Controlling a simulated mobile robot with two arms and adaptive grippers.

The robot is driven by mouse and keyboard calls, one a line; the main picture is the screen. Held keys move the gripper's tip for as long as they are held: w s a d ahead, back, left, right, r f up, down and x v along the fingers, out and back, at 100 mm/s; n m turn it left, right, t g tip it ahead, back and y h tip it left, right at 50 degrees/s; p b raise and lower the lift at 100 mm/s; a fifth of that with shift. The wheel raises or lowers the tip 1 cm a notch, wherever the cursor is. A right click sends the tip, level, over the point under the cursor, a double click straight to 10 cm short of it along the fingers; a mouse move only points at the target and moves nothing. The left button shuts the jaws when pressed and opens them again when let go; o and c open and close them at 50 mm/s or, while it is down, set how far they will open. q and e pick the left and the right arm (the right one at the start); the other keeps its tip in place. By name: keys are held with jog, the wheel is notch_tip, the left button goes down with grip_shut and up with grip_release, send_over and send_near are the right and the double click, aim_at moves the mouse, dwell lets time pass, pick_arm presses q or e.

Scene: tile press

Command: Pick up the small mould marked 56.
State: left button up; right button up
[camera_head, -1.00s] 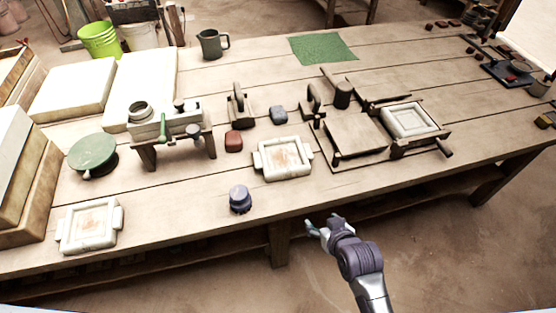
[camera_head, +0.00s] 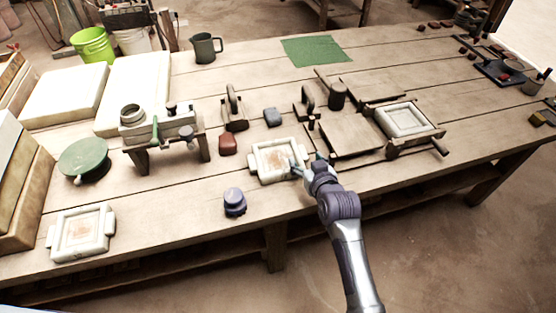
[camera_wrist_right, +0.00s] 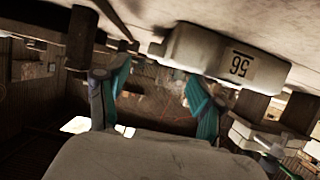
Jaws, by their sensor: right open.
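A small white square mould (camera_head: 264,170) with side lugs and a brownish inner face lies on the table, front centre. In the right wrist view, a pale block whose side label reads 56 (camera_wrist_right: 225,55) shows close beyond the fingers; it appears to be this mould. My right gripper (camera_head: 306,162) is at the mould's right side, its fingers apart and empty. The teal fingertips also show in the right wrist view (camera_wrist_right: 158,88), just short of the mould. I cannot tell whether they touch it. My left gripper is not in view.
A similar white mould (camera_head: 82,232) lies at the front left. Another white frame (camera_head: 406,120) sits in the wooden press (camera_head: 352,138) on the right. A blue-purple knobbed tool (camera_head: 235,203) stands near the front edge; a red-brown block (camera_head: 228,144) lies behind the central mould.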

aim_at(300, 150)
jog(key=x, duration=0.4)
jog(key=shift+d, duration=0.1)
grip_shut()
jog(key=shift+r, duration=0.15)
